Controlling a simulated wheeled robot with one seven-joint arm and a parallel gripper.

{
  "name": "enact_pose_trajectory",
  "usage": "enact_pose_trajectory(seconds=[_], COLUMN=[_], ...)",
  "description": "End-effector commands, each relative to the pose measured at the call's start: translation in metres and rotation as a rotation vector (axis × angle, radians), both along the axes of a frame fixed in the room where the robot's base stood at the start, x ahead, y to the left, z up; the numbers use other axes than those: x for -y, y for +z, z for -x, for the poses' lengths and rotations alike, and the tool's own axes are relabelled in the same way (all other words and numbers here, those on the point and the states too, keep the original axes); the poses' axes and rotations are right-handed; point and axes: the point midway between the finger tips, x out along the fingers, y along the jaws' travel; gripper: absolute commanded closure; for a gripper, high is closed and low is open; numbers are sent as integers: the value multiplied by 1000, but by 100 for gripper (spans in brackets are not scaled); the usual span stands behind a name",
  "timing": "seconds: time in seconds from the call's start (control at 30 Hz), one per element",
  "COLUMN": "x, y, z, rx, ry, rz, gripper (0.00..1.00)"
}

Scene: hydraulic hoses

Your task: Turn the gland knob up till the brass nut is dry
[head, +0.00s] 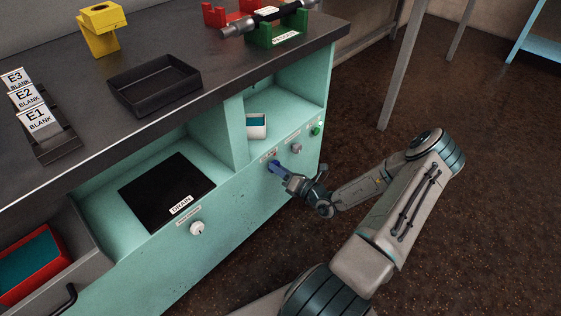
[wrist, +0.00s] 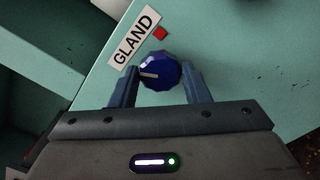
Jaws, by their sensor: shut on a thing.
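The gland knob (wrist: 160,72) is dark blue and faceted, with a pale pointer line, and sits on the teal panel under the white GLAND label (wrist: 133,40). My gripper (wrist: 160,88) is shut on it, one finger on each side. In the head view my gripper (head: 283,172) is at the blue knob (head: 273,166) on the cabinet front. The hydraulic hose piece (head: 263,20) lies across red and green stands on the bench top. A brass nut cannot be made out in either view.
A grey knob (head: 297,148) and a green button (head: 316,131) are to the right. A white knob (head: 197,228) is under the DRAIN opening. A black tray (head: 155,84) stands on the bench.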

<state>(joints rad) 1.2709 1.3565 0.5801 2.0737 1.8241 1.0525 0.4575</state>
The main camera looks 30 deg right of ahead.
Motion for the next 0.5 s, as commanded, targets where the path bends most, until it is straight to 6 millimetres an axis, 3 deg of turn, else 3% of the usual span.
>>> enact_pose_trajectory(seconds=[0.5], x=[0], y=[0], z=[0], rx=[-75], ry=[1], rz=[-204], gripper=[81])
